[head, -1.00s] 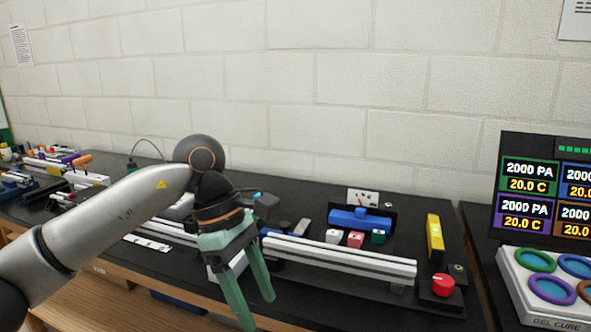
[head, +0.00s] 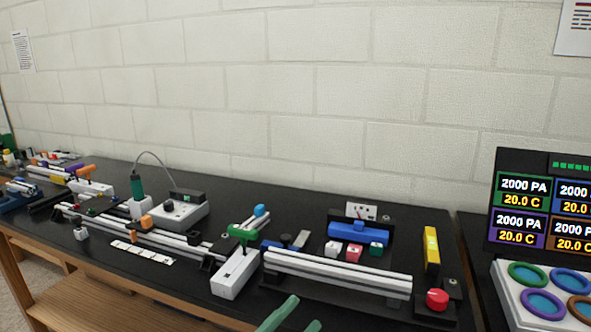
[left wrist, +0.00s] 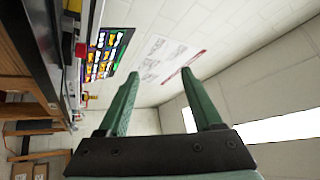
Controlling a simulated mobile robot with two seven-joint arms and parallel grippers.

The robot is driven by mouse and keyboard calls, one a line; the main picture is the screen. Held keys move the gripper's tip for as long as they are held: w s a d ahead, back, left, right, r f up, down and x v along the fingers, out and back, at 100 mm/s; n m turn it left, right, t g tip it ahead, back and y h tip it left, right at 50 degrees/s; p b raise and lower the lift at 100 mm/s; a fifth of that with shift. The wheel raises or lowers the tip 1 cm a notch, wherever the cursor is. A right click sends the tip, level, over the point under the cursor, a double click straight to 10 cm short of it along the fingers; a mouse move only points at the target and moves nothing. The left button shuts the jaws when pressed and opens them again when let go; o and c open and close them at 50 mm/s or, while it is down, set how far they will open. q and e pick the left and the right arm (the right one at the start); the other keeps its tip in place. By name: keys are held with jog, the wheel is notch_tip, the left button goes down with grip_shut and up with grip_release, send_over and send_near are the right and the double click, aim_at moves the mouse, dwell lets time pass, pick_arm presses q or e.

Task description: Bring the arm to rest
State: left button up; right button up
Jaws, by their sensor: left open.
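My left gripper (head: 291,318) shows only as two green fingertips at the bottom edge of the head view, in front of the bench. The rest of that arm is out of the picture. In the left wrist view the two green fingers (left wrist: 163,95) stand apart with nothing between them. That view looks past them at a white wall and ceiling, with the bench at the left side. My right gripper is in neither view.
The black bench (head: 330,205) carries white rails (head: 335,272), a white block with a green handle (head: 236,270), a grey box (head: 180,212), a yellow level (head: 432,249) and a red knob (head: 437,299). A display (head: 540,205) stands at right above a tray with coloured rings (head: 550,300).

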pick_arm(q)
jog(key=a+f+n+t+y, duration=0.2)
jog(key=a+f+n+y, duration=0.4)
jog(key=f+n+y, duration=0.3)
jog(key=s+a+f+n+g+y+p, duration=0.1)
jog(key=s+a+f+n+g+y, duration=0.2)
jog(key=s+f, duration=0.6)
jog(key=s+a+f+n+g+y+p, duration=0.1)
jog(key=s+a+f+n+g+y, duration=0.2)
jog(key=s+a+f+n+g, duration=0.2)
jog(key=s+a+f+n, duration=0.3)
jog(key=s+f, duration=0.1)
jog(key=f, duration=0.3)
jog(key=shift+s+f+n, duration=0.15)
jog(key=shift+s+n, duration=0.15)
jog(key=shift+s, duration=0.05)
dwell(1.1)
